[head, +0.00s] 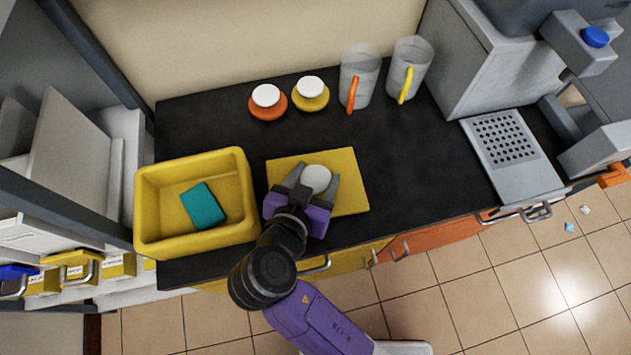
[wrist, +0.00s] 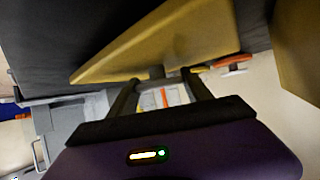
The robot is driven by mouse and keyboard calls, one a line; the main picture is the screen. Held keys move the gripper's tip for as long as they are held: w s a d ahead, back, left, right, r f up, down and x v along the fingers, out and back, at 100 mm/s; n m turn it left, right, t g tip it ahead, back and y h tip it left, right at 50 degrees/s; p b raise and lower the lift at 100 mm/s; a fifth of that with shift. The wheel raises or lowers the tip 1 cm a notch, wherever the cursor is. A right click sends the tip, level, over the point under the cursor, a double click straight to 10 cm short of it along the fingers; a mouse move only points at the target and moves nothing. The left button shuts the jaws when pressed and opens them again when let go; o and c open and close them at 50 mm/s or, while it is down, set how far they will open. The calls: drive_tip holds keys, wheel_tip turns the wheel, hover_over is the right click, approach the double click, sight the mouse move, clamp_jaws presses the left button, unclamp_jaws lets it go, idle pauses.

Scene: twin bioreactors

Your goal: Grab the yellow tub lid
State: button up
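The yellow tub lid (head: 347,197) lies flat on the dark counter, with a round white knob (head: 318,177) near its middle. My gripper (head: 314,180) is over the lid's near left part, and its fingers are spread on either side of the knob in the head view. In the wrist view, the lid (wrist: 165,42) hangs across the top as a yellow slab. There my gripper (wrist: 160,88) shows a clear gap between its two fingers, with background visible through it. The knob is not clear in the wrist view. I cannot tell whether the fingers touch it.
The open yellow tub (head: 150,205) stands left of the lid, with a teal block (head: 203,206) inside. An orange pot (head: 267,108) and a yellow pot (head: 311,99) stand behind, beside two clear jugs (head: 360,70). The counter right of the lid (head: 415,150) is clear.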

drive_tip(key=shift+c, duration=1.3)
